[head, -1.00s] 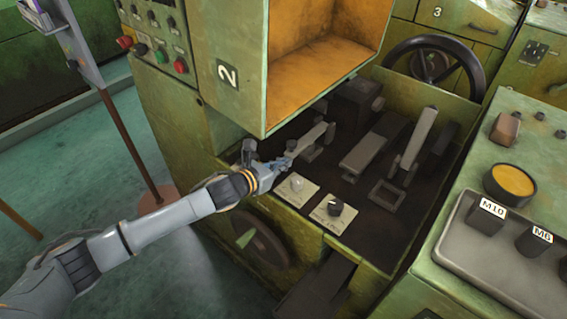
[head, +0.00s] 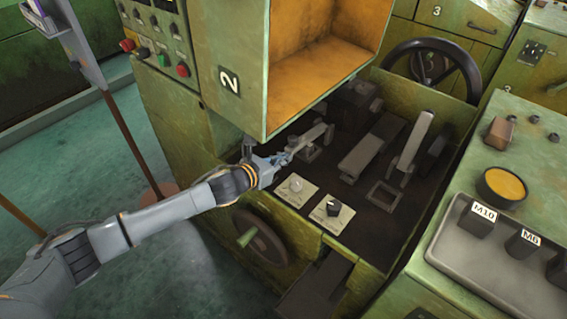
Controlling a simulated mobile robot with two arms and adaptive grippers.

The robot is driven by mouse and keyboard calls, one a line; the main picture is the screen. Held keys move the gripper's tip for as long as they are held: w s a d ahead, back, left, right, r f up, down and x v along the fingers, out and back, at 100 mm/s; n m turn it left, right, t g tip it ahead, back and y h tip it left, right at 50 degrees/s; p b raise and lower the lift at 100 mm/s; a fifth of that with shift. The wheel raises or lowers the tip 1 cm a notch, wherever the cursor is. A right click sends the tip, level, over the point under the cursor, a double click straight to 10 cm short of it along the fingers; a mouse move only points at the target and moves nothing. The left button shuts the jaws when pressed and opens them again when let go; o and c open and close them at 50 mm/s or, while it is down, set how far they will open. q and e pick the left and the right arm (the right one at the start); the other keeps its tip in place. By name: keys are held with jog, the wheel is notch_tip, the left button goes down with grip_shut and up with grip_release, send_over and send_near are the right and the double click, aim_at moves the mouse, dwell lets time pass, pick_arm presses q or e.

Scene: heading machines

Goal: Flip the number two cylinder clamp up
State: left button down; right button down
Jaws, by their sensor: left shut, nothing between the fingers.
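The machine marked 2 (head: 229,80) has a dark recessed bed (head: 350,190) under its orange-lined hood. A grey clamp lever (head: 313,137) lies low and slanted in the bed, below the hood's front edge. My left gripper (head: 281,160) is at the near end of this lever, with its fingers closed. It looks very close to the lever or touching it; I cannot tell which. My right gripper is not in view.
A flat grey bar (head: 372,147) and a raised grey lever (head: 414,142) stand to the right. Two knob plates (head: 332,209) sit in front. The hood (head: 318,85) overhangs the gripper closely. A handwheel (head: 262,238) is below, and a tray (head: 462,252) with labelled blocks is at right.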

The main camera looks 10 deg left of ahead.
pick_arm(q)
jog(key=v, duration=1.2)
